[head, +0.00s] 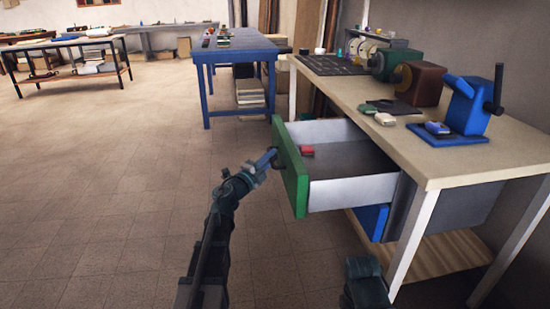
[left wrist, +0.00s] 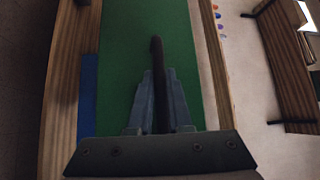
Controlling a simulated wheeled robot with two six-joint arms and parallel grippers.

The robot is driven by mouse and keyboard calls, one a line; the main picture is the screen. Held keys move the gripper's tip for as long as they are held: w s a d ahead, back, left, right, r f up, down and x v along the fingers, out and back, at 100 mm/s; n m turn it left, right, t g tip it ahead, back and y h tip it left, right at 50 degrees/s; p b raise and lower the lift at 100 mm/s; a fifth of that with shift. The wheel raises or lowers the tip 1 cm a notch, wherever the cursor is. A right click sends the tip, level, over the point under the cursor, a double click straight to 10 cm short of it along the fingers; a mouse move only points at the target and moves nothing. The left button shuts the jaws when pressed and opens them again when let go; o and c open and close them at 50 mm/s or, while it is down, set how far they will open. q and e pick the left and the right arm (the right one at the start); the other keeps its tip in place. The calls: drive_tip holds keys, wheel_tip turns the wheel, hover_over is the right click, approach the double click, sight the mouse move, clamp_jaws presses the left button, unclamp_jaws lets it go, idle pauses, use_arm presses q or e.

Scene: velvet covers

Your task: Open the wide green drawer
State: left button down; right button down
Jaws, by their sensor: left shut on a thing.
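The wide green drawer (head: 292,170) under the workbench stands pulled out, with its pale side wall and inside in view. A small red item (head: 307,150) lies inside it near the front. My left gripper (head: 270,156) is at the outer face of the green front, shut on the dark bar handle (left wrist: 157,85). In the left wrist view the gripper's fingers (left wrist: 160,95) lie on both sides of the handle, before the green front (left wrist: 120,60). My right gripper is not clearly in view; only a dark part of my body shows at the bottom.
A blue drawer (head: 371,220) sits below the green one. The workbench (head: 440,160) carries a blue press (head: 467,105), a dark red machine (head: 420,82) and small items. A blue table (head: 236,45) stands behind. The floor (head: 110,200) on the left is clear.

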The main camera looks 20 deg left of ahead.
use_arm(q)
drive_tip(key=c, duration=0.8)
unclamp_jaws()
drive_tip(key=shift+c, duration=0.2)
drive_tip(key=b+v, duration=0.2)
drive_tip(key=v, duration=1.1)
drive_tip(key=shift+s, duration=0.35)
drive_tip(key=shift+a, duration=0.1)
